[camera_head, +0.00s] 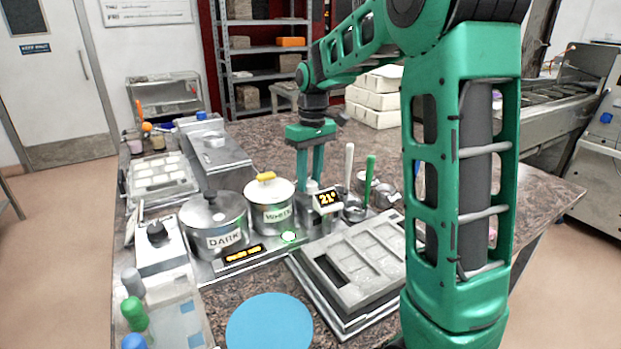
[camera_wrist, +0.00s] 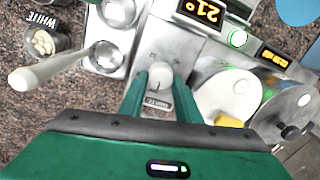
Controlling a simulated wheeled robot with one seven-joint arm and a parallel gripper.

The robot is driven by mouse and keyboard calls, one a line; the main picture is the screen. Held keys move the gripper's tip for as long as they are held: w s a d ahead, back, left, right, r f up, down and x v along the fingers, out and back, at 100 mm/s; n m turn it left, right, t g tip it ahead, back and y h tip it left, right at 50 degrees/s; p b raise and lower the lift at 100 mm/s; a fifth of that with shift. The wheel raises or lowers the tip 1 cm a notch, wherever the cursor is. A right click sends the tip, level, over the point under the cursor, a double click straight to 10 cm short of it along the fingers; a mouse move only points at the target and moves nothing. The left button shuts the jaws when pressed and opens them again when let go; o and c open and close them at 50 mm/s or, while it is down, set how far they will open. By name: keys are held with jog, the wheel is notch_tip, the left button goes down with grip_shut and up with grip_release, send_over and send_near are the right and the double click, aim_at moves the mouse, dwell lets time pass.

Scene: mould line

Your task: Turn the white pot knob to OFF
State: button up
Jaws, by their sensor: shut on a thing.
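The white pot knob (camera_wrist: 160,76) is a pale round knob on a grey metal housing, with a small label below it in the wrist view. My gripper (camera_head: 309,188) points down behind and to the right of the white pot (camera_head: 272,214). In the wrist view my gripper (camera_wrist: 158,84) has its green fingers on either side of the knob, shut on it. The knob's pointer and scale are too small to read. The white pot has a pale lid with a yellow handle. Its lid also shows in the wrist view (camera_wrist: 232,92), right of the knob.
A display (camera_head: 327,200) reading 21° stands just right of the pot, above a lit green button (camera_head: 290,236). The DARK pot (camera_head: 214,224) is at left. Ladles with a white handle (camera_head: 349,165) and a green handle (camera_head: 369,176) stand close right. A mould tray (camera_head: 345,318) lies in front.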

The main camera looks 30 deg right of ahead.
aim_at(311, 182)
jog(key=shift+s+a+f, duration=0.1)
jog(key=o, duration=1)
jog(key=shift+o, duration=0.3)
notch_tip(311, 182, up, 11)
jog(key=shift+w+d, duration=0.2)
jog(key=shift+d, duration=0.1)
jog(key=shift+f, duration=0.1)
jog(key=shift+s, duration=0.1)
